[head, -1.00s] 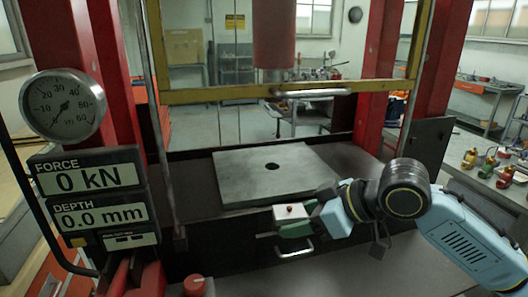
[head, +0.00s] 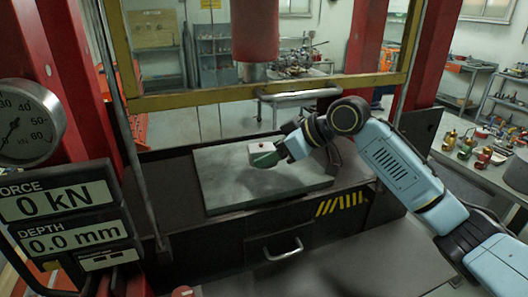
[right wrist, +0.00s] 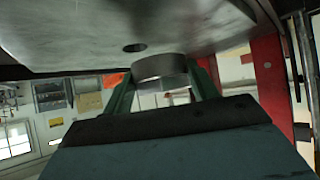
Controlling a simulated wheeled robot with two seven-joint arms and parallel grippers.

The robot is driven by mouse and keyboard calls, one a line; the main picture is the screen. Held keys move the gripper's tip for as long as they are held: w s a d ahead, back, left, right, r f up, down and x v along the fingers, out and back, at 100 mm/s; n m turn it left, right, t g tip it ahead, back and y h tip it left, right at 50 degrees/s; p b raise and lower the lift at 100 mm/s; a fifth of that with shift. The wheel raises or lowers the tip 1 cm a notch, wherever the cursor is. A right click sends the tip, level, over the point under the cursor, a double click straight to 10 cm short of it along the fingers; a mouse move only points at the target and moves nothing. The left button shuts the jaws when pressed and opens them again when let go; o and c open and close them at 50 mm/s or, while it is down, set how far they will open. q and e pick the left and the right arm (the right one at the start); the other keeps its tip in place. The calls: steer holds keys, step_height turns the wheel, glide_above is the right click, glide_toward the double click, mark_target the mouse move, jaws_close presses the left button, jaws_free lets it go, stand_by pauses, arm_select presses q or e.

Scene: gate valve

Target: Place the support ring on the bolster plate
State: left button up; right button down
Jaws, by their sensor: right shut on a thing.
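The support ring (right wrist: 160,68) is a short grey metal ring, seen in the right wrist view between the green fingers of my right gripper (right wrist: 163,80). The gripper is shut on it. The bolster plate (head: 225,185) is a flat grey slab on the dark press bed. In the head view my right gripper (head: 263,156) is over the middle of the plate, and it hides the plate's centre hole and the ring. In the right wrist view, the plate (right wrist: 80,35) with its round hole (right wrist: 134,47) appears along the top, close to the ring. My left gripper is out of view.
The red press ram (head: 255,35) hangs above and behind the plate. A yellow crossbar (head: 200,98) spans the press between red columns. The gauge (head: 25,122) and force display (head: 65,205) stand at the left. A side bench (head: 480,170) with small brass and red parts is at the right.

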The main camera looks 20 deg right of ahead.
steer(key=shift+w+a+f+p, duration=0.1)
steer(key=shift+w+f+p, duration=0.1)
steer(key=shift+w+f, duration=0.55)
steer(key=shift+w+d+f+p, duration=0.1)
steer(key=shift+w+f+p, duration=0.2)
steer(key=shift+w, duration=0.7)
steer(key=shift+w+a+f+p, duration=0.1)
steer(key=shift+w+f, duration=0.5)
steer(key=shift+w, duration=0.3)
steer(key=shift+c, duration=2.2)
jaws_free()
steer(key=shift+f, duration=0.25)
steer(key=b+v, duration=0.1)
steer(key=v, duration=0.6)
steer(key=shift+s+r, duration=0.2)
steer(key=shift+r, duration=0.15)
